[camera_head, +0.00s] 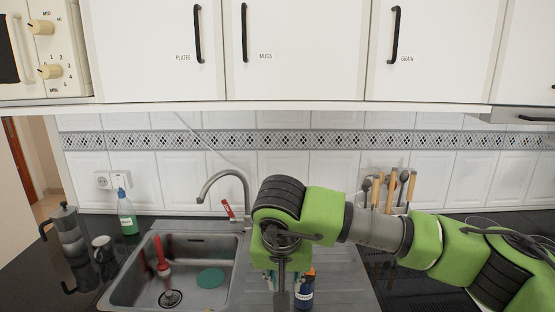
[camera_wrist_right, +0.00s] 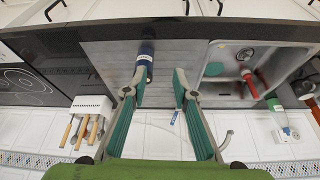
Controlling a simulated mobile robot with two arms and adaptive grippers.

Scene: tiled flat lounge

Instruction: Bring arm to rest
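My right arm (camera_head: 380,232), green and grey, reaches in from the right in the head view, with its wrist bent down over the sink's drainboard. In the right wrist view my right gripper (camera_wrist_right: 160,82) is open, its two teal-lined fingers apart with nothing between them. A dark blue bottle (camera_wrist_right: 145,62) with a white label stands on the drainboard by the tip of the left-hand finger; whether they touch is unclear. The bottle also shows in the head view (camera_head: 304,293), partly hidden by my wrist. My left gripper is in neither view.
A sink (camera_head: 124,287) holds a red-handled brush (camera_head: 161,255) and a green disc (camera_head: 210,278). The tap (camera_head: 246,188) rises close left of my wrist. A utensil holder (camera_wrist_right: 92,106) stands by the wall. Green bottle (camera_head: 127,214), moka pot (camera_head: 68,230) and mug (camera_head: 103,249) stand left.

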